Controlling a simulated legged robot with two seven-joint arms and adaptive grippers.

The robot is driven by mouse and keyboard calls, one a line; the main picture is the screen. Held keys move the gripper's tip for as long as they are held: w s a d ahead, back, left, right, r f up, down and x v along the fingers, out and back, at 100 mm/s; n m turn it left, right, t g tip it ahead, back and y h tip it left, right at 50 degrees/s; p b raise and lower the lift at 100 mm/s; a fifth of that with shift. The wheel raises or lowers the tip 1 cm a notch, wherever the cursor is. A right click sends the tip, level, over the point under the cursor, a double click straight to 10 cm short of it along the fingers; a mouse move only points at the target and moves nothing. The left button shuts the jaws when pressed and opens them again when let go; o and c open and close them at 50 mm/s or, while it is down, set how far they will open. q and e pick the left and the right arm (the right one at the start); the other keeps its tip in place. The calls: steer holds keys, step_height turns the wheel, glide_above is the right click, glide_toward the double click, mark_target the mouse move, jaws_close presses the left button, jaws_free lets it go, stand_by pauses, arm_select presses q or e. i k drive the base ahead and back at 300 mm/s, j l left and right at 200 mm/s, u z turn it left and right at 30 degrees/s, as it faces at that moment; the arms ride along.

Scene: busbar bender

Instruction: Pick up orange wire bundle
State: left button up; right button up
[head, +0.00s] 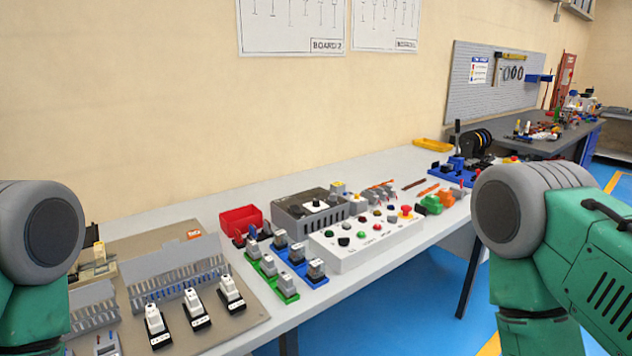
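Small orange, elongated items lie on the long light-grey workbench (345,172) in the head view. One orange item (428,190) lies toward the right, next to green and orange parts. Another orange strip (381,184) lies behind the white button box. They are too small to tell which is the wire bundle. Green and grey links of my two arms show at the left and right edges. Neither gripper is in view, and both arm links are apart from the orange items.
A white button box (345,258), a grey box (300,222), a red bin (240,219) and blue and green trays of small devices crowd the bench. Black spools (474,142) stand farther back. The bench's rear strip along the wall is mostly clear.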

mark_target(436, 186)
steer(key=i+l+z, duration=0.25)
steer(key=i+l, duration=0.35)
steer(key=l, duration=0.3)
steer(key=i+l+z, duration=0.2)
steer(key=i+l, duration=0.45)
steer(key=l, duration=0.15)
